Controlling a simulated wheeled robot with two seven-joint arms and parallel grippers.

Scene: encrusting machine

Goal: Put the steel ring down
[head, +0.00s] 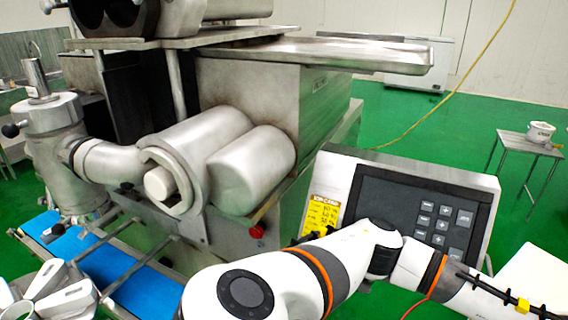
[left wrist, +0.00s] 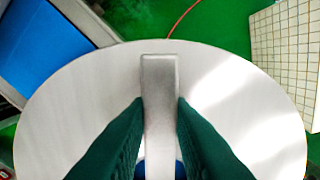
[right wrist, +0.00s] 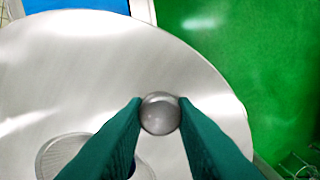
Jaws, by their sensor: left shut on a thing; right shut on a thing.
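In the left wrist view my left gripper (left wrist: 160,115) is shut on a grey steel piece (left wrist: 159,78) that looks like a narrow bar from here. A broad round pale disc (left wrist: 70,110) lies behind it. In the right wrist view my right gripper (right wrist: 160,115) is shut on a rounded, shiny steel piece (right wrist: 161,108). Behind it is a broad round brushed-steel surface (right wrist: 70,70), with a ribbed oval part (right wrist: 58,152) at lower left. I cannot tell from these angles which held piece is the steel ring. Neither gripper shows in the head view.
The encrusting machine (head: 255,85) fills the head view's middle, with a blue belt (head: 135,290) at lower left. A spoked grey part (head: 70,297) sits by the belt. A control panel (head: 425,208) stands behind my arm. A small table (head: 525,142) with a pot stands far right. Green floor surrounds it.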

